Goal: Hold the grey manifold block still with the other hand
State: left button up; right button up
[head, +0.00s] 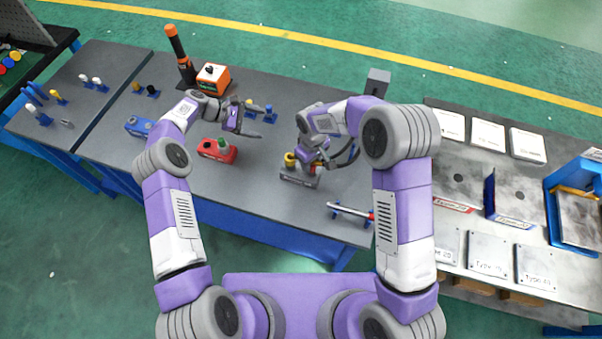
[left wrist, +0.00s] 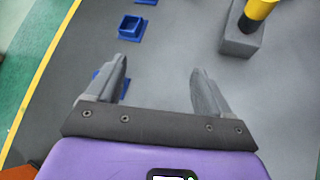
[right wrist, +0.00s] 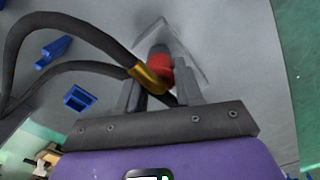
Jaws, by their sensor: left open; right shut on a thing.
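The grey manifold block (head: 299,177) sits on the dark table, with a yellow fitting (head: 290,160) standing on it. In the left wrist view the block (left wrist: 240,42) is at the upper right, outside my fingers. My left gripper (head: 255,122) is open and empty above the table, to the left of the block and apart from it. My right gripper (head: 318,160) is close beside the block at its upper right. It is shut on a black hose's end, whose gold coupling (right wrist: 152,80) and red part (right wrist: 160,62) show between the fingers. Whether this end touches the block is hidden.
A red block (head: 217,151) with a green fitting lies left of the grey one; a blue block (head: 137,127) is further left. Small blue holders (head: 268,110) lie near my left gripper. An orange box (head: 213,78) stands behind. A red-and-white bar (head: 350,211) lies at the front right.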

aim_at(283, 167)
pick_arm(q)
jog(key=s+f+g, duration=0.1)
jog(key=s, duration=0.2)
jog(key=s+d+f+g, duration=0.1)
jog(key=s+g, duration=0.1)
jog(key=s, duration=0.1)
jog(key=s+d+f+g, duration=0.1)
jog(key=s+f+g, duration=0.1)
jog(key=s, duration=0.1)
jog(key=shift+s+m, duration=0.25)
jog(key=shift+m, duration=0.15)
jog(key=shift+x, duration=4.5)
jog(key=shift+s, duration=0.1)
jog(key=shift+c, duration=0.2)
jog(key=c, duration=1)
